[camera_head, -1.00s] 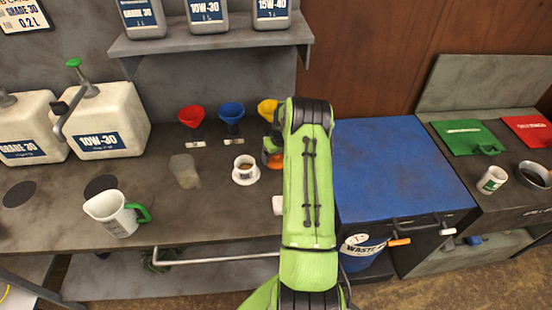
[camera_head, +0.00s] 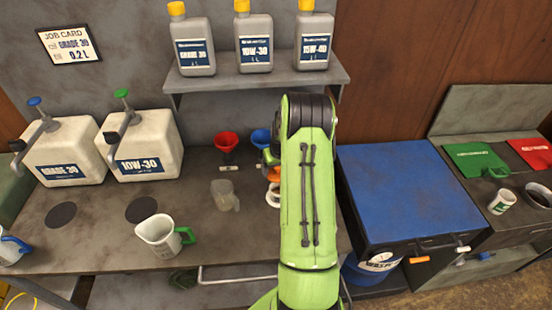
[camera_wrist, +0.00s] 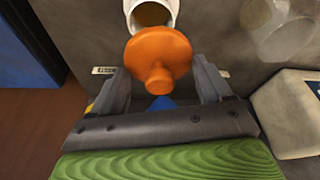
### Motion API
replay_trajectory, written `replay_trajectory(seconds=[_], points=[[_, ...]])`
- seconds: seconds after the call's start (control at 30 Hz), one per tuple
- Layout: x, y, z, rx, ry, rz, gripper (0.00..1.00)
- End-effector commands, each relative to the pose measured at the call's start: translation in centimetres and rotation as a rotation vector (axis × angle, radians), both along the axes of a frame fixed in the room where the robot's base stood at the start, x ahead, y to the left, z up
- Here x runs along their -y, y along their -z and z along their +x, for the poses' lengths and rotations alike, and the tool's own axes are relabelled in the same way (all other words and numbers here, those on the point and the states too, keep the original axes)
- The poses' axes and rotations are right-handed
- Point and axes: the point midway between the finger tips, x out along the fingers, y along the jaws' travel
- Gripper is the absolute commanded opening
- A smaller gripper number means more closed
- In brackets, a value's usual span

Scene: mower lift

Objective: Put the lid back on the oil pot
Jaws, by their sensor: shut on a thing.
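In the wrist view my gripper (camera_wrist: 160,78) is shut on the orange lid (camera_wrist: 158,52), with a finger on each side and the lid's stub facing the camera. The white oil pot (camera_wrist: 152,14) is just beyond the lid in that picture, with its dark mouth open. The lid overlaps part of the pot's near rim; I cannot tell whether they touch. In the head view my green arm hides most of the pot and gripper. A bit of orange (camera_head: 268,158) shows at the arm's left edge.
A clear jug (camera_head: 225,195) stands left of the pot. Red (camera_head: 227,141) and blue (camera_head: 261,138) funnels are behind. White cans, a green-handled measuring jug (camera_head: 163,235) and a blue-topped cabinet (camera_head: 400,185) flank the work area. The front middle bench is clear.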

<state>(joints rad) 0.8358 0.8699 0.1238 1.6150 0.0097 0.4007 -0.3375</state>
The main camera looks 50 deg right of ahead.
Motion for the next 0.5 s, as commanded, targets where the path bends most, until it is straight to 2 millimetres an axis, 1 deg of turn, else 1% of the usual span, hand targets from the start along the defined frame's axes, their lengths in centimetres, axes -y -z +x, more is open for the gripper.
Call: replay_trajectory(seconds=[0.27,0.5], points=[[0.0,2.1,-0.2,-0.002,0.003,0.002,0.49],[0.0,4.9,-0.2,-0.002,0.002,0.003,0.49]])
